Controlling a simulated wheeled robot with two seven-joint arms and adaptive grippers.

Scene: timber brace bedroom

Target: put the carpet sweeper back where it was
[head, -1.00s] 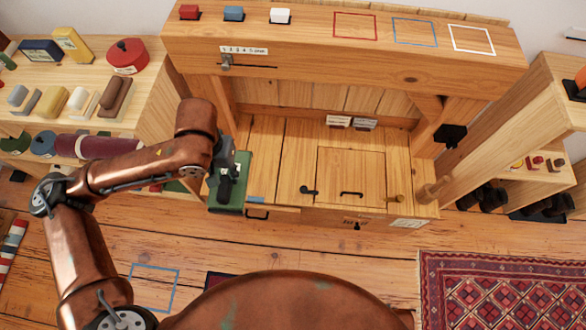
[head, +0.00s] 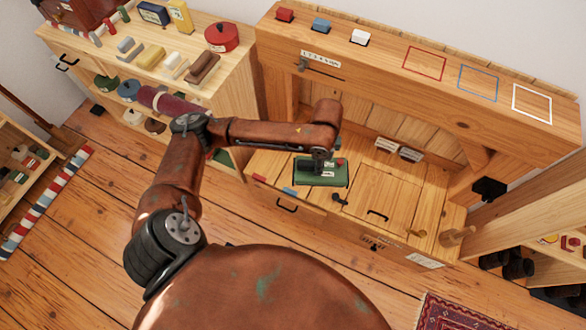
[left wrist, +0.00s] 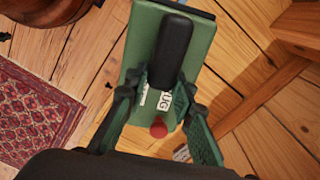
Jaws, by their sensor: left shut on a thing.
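The carpet sweeper is a green box (head: 322,175) with a black handle (left wrist: 172,48), a red knob (left wrist: 158,129) and a white label partly reading "UG". My left gripper (head: 320,160) is shut on it. In the left wrist view the gripper's two fingers (left wrist: 160,105) flank the sweeper below its handle. In the head view the sweeper appears in front of the timber bench (head: 385,190), over its low deck. Floor planks show around it in the left wrist view. I cannot tell whether it touches the deck. My right gripper is not in view.
The bench top (head: 400,65) holds red, blue and white blocks and three coloured square outlines. A shelf unit (head: 235,95) with boxes and rolls stands left of it. Pegs and levers stick out of the deck. A patterned rug (head: 450,315) lies at lower right. Bare floor (head: 90,230) is at left.

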